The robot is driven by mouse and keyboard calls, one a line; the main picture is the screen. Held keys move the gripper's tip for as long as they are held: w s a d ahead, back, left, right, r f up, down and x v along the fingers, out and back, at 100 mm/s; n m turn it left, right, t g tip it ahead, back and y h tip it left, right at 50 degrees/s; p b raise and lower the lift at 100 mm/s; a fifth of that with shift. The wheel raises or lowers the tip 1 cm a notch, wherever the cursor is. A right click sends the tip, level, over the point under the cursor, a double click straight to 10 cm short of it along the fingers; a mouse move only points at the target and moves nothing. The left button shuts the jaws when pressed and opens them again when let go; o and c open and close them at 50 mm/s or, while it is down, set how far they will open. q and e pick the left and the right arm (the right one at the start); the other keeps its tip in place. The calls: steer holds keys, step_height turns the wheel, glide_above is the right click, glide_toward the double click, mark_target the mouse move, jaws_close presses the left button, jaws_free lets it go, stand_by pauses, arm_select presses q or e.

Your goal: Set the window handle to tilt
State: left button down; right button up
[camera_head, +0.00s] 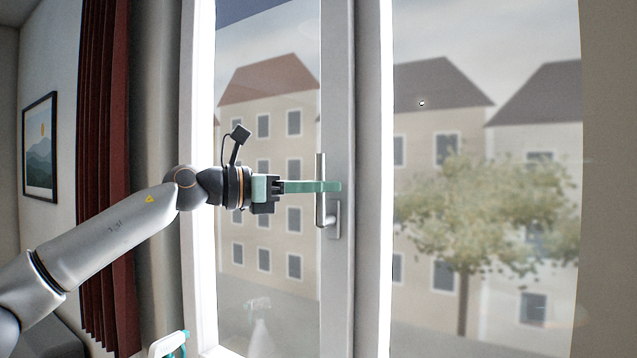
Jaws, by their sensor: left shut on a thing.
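The window handle (320,210) is a slim metal lever on the white frame post (338,280) between the two panes. Its lever points upward from its base plate at the lower right. My left gripper (330,186) reaches in from the left, with its green fingers level across the upright lever. The fingers are shut on the lever at about its middle and hide a small part of it. My right gripper is not in view.
A green and white spray bottle (168,345) stands at the bottom, left of the window. A dark red curtain (104,180) hangs at the left, near my left arm. A framed picture (40,147) hangs on the left wall. The space right of the handle is clear.

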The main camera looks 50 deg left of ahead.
arm_select(q)
steer(key=shift+f, duration=0.1)
steer(key=c, duration=0.8)
jaws_free()
steer(key=shift+s+a+b, duration=0.1)
steer(key=shift+s+b, duration=0.2)
steer(key=b+v, duration=0.5)
steer(key=v, duration=0.6)
steer(key=shift+s+a, duration=0.15)
steer(key=shift+s, duration=0.25)
